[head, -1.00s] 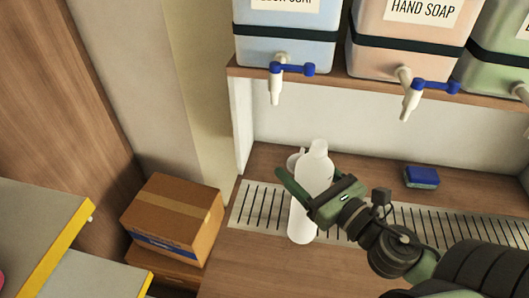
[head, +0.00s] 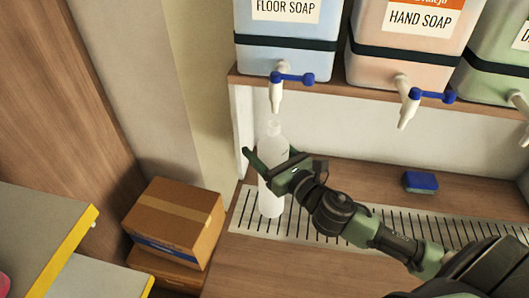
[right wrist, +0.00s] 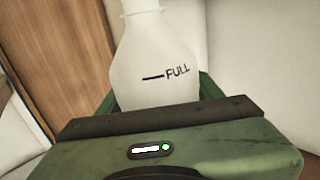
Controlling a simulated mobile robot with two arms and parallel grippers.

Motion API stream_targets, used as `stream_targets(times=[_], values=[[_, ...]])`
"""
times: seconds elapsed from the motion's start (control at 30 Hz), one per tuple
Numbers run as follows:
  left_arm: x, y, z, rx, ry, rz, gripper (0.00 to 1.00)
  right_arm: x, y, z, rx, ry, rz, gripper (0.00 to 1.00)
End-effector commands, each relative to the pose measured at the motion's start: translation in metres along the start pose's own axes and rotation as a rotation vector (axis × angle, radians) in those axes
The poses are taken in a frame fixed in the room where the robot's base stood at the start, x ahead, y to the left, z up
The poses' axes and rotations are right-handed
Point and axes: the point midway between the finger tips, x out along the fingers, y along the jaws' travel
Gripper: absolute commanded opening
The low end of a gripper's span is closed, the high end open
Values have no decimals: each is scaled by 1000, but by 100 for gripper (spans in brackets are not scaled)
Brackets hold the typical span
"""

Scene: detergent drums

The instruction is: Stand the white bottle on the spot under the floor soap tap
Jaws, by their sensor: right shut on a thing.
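The white bottle (head: 271,198) is upright over the left end of the slotted drip grate (head: 300,232), just under the floor soap tap (head: 277,92) in the head view. I cannot tell whether its base touches the grate. My right gripper (head: 268,172) is shut around the bottle's middle. The right wrist view shows the bottle (right wrist: 155,60) between the fingers, with a "FULL" mark on its side. The tap belongs to the blue floor soap drum (head: 285,62) on the shelf. My left gripper is not in view.
A hand soap drum (head: 400,65) and a green drum (head: 490,75) stand to the right on the shelf (head: 330,92), each with a tap. A blue sponge (head: 420,181) lies on the counter. A cardboard box (head: 172,222) is at the left.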

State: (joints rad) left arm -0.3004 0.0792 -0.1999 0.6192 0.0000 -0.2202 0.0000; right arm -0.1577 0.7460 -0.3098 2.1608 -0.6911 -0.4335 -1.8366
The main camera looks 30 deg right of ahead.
Motion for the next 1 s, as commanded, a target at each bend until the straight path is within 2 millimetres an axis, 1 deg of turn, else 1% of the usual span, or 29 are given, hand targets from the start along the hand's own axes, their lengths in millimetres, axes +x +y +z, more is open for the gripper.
stream_targets(times=[0.03,0.1,0.33,0.43,0.47,0.5,0.53,0.8,0.9,1.0], values=[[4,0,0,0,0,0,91,0,0,-11,5,2,-2,0],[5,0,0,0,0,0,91,0,0,-16,3,0,-1,0],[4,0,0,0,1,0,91,0,0,-15,0,-1,0,0],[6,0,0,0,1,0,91,0,0,-18,0,-1,0,0],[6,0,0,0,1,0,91,0,0,-18,0,-1,0,68],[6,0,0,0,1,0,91,0,0,-17,0,-1,0,79],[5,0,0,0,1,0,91,0,0,-17,0,-1,0,87],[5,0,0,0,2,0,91,0,0,-17,0,-1,0,87],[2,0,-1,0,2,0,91,0,0,-13,0,-1,0,87],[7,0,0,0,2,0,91,-10,0,-17,1,3,1,87]])
